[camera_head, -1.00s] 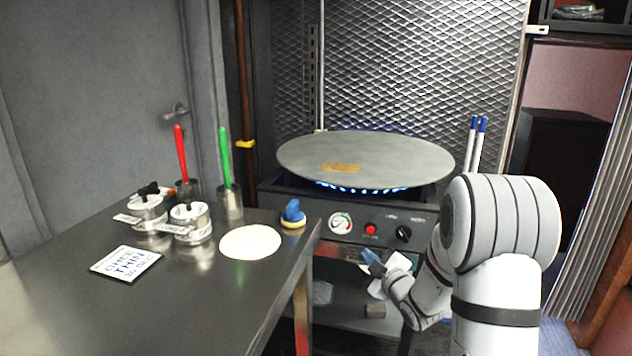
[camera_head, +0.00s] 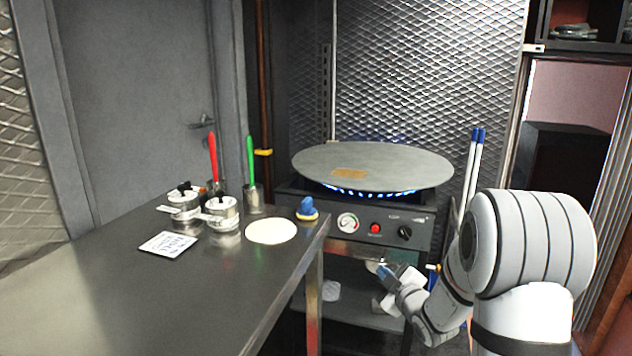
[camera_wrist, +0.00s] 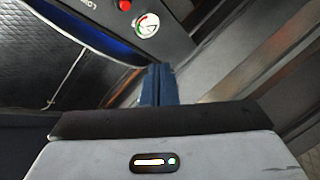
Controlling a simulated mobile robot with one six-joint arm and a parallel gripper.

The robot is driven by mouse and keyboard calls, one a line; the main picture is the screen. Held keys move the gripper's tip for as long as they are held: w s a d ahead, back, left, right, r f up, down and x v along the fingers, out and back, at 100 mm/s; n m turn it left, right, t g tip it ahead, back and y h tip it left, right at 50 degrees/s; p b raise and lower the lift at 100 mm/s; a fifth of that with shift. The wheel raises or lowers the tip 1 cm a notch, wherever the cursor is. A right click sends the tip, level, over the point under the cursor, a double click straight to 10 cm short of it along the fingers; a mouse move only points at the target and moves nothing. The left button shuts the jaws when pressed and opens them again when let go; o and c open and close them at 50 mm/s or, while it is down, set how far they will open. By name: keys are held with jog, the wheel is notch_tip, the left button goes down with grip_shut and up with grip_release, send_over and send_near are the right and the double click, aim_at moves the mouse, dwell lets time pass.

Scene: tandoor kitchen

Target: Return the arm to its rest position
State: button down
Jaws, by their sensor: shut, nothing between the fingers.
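My arm (camera_head: 530,245) is at the lower right of the head view, bent down and in toward the stove front. My gripper (camera_head: 383,268) is in front of the stove, below its control panel and right of the steel table's edge. Its blue fingers are together and hold nothing. In the wrist view the fingers (camera_wrist: 156,84) are closed, with the gauge and red knob of the stove panel beyond them.
The stove (camera_head: 350,226) carries a large round griddle (camera_head: 400,165) over lit blue flames. The steel table (camera_head: 150,290) at left holds a flatbread (camera_head: 271,231), a blue-and-yellow pad (camera_head: 307,209), lidded pots (camera_head: 222,212) and a label card (camera_head: 168,244). White rods stand right of the stove.

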jog(key=s+d+r+m+g+h+p, duration=0.1)
jog(key=s+r+m+g+h+p, duration=0.15)
jog(key=r+p, duration=0.2)
jog(key=s+d+r+m+g+h+p, duration=0.1)
jog(key=s+r+m+h+p, duration=0.15)
jog(key=r, duration=0.35)
jog(key=s+a+r+m+g+p, duration=0.1)
jog(key=s+r+p, duration=0.4)
jog(key=s, duration=0.5)
jog(key=s+a+r+m+g+p, duration=0.1)
jog(key=s+r+m+g+p, duration=0.3)
jog(key=s, duration=0.6)
jog(key=s+a+r+m+g+p, duration=0.2)
jog(key=s+r+g+p, duration=0.2)
jog(key=s, duration=0.6)
notch_tip(320, 180, up, 2)
jog(key=shift+r+m+g+p, duration=0.1)
jog(key=shift+m+g+p, duration=0.3)
jog(key=shift+p, duration=0.6)
